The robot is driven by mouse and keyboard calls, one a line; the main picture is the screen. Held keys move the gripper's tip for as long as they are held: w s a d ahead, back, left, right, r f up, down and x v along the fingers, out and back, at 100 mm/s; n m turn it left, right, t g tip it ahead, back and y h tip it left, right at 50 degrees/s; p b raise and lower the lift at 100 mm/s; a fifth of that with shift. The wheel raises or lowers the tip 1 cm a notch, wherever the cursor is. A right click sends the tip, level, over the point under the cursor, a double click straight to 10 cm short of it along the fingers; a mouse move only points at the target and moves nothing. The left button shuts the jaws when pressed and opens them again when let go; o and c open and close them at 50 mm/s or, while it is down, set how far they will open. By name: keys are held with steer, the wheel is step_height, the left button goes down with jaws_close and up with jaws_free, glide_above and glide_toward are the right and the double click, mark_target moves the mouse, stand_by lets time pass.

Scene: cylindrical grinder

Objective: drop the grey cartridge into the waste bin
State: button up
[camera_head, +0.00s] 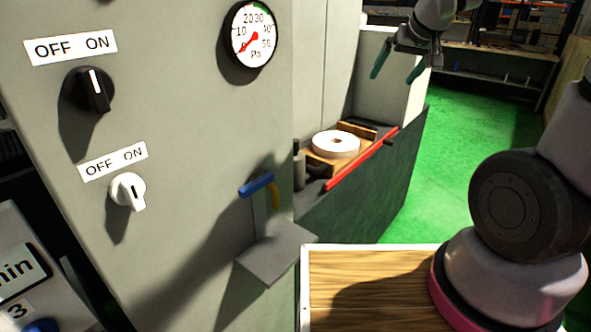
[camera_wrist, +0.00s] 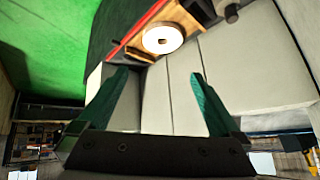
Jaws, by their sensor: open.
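My gripper (camera_head: 397,68) hangs at the top of the head view, near the pale grey end of the machine. Its two green fingers are spread with nothing between them. In the wrist view my gripper (camera_wrist: 160,76) is also open and empty, with pale machine panels behind it. I cannot make out a waste bin in either view. I cannot identify a grey cartridge for certain. A small dark grey cylinder (camera_head: 299,166) stands at the left end of the machine's bed, partly hidden by the cabinet. A dark cylinder end (camera_wrist: 232,13) also shows in the wrist view.
A white wheel (camera_head: 336,144) lies on a wooden board behind a red rail (camera_head: 362,158). The grey cabinet (camera_head: 200,130) with knobs, gauge and blue-handled valve (camera_head: 256,184) fills the left. A wooden tabletop (camera_head: 365,285) is in front. Green floor (camera_head: 465,150) lies open at right.

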steer(key=w+a+f+n+y, duration=0.1)
steer(key=w+a+f+n, duration=0.2)
steer(key=w+a+f, duration=0.5)
steer(key=n+y, duration=0.3)
steer(key=n, duration=0.2)
glide_toward(301, 158)
steer(key=w+f, duration=0.2)
steer(key=shift+g, duration=0.3)
steer(key=w+a+f, duration=0.2)
steer(key=a+f, duration=0.1)
steer(key=shift+w+a, duration=0.1)
steer(key=shift+w, duration=0.1)
steer(key=x, duration=0.6)
steer(key=shift+w+a, duration=0.15)
steer(key=shift+a, duration=0.05)
steer(key=shift+c, duration=0.3)
jaws_close()
